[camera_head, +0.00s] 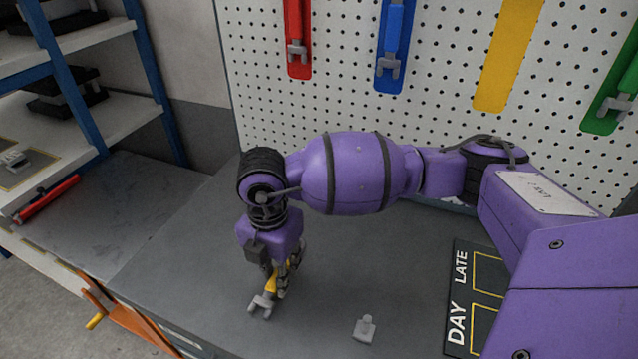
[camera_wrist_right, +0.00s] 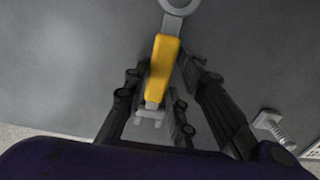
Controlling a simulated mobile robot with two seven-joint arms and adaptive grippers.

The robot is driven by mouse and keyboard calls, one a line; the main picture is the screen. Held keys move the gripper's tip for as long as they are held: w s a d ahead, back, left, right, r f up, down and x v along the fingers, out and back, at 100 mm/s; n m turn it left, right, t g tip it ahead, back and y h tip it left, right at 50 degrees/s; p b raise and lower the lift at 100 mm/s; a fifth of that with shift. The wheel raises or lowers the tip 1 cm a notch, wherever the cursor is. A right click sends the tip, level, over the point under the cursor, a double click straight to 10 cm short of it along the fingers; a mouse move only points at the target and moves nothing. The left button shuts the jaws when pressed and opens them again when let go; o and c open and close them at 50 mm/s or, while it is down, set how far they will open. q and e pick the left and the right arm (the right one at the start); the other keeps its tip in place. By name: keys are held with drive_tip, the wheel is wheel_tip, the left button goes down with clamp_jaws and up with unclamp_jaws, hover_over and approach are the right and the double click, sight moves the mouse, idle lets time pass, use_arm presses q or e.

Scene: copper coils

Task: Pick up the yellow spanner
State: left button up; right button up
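The yellow spanner (camera_head: 271,284) lies at the grey bench top, below my right gripper (camera_head: 279,277). Its grey open-jaw end shows at the lower left in the head view. In the right wrist view the spanner's yellow handle (camera_wrist_right: 162,67) runs between the two dark fingers of my right gripper (camera_wrist_right: 165,78), with its ring end at the top. Narrow gaps show between fingers and handle, so the gripper looks open around it. Whether the spanner touches the bench is unclear. My left gripper is out of view.
A pegboard behind has red (camera_head: 298,35), blue (camera_head: 394,40) and green (camera_head: 607,105) tool spots with spanners, and a bare yellow spot (camera_head: 508,55). A small grey part (camera_head: 365,329) lies on the bench (camera_head: 190,270). A red-handled tool (camera_head: 48,197) lies at left.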

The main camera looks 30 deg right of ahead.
drive_tip(key=shift+r, duration=0.1)
clamp_jaws()
drive_tip(key=shift+w, duration=0.1)
drive_tip(key=shift+r, duration=0.1)
